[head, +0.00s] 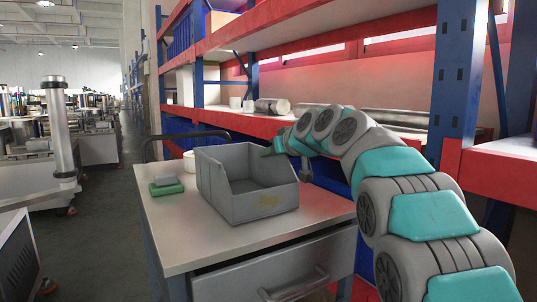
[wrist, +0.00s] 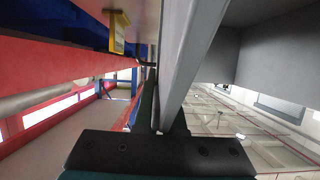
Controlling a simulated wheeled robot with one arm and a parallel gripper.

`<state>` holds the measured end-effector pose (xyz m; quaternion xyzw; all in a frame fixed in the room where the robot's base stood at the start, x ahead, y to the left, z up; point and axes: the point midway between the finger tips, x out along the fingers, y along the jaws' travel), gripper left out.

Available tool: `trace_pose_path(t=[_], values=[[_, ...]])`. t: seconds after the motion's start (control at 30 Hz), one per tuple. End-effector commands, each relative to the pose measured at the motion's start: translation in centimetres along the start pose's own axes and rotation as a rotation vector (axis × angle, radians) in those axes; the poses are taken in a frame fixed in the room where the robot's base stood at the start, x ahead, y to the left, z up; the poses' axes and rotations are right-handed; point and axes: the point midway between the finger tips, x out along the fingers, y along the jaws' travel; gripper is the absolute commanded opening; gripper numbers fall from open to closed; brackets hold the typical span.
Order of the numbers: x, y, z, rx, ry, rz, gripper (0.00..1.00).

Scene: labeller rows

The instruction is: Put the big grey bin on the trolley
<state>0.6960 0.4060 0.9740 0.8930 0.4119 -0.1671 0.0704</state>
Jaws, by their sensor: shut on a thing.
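The big grey bin (head: 235,206) is upright over the trolley top (head: 187,232), with its low open front facing me. Its base appears to rest on the top, set towards the back right. My gripper (head: 267,152) reaches in from the right and is shut on the bin's back right rim. In the wrist view, my gripper (wrist: 165,115) has a finger on each side of the grey bin's wall (wrist: 188,55). The fingertips are mostly hidden in the head view.
A green block with a grey piece on it (head: 166,186) lies at the trolley's left. Red and blue shelving (head: 232,124) with metal cylinders (head: 273,106) runs along the right. The trolley's front left top is clear.

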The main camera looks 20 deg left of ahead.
Motion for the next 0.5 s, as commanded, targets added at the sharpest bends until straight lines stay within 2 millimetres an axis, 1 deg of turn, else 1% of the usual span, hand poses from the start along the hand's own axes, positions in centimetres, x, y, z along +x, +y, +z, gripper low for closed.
trace_pose_path(t=[0.27, 0.43, 0.47, 0.5], values=[[0.0, 0.02, 0.0, 0.001, 0.003, 0.001, 0.0], [0.14, 0.03, 0.36, 0.001, 0.003, 0.001, 0.0], [0.13, 0.04, 0.33, 0.0, 0.001, 0.001, 0.09], [0.12, 0.04, 0.28, 0.0, 0.001, 0.001, 0.13]])
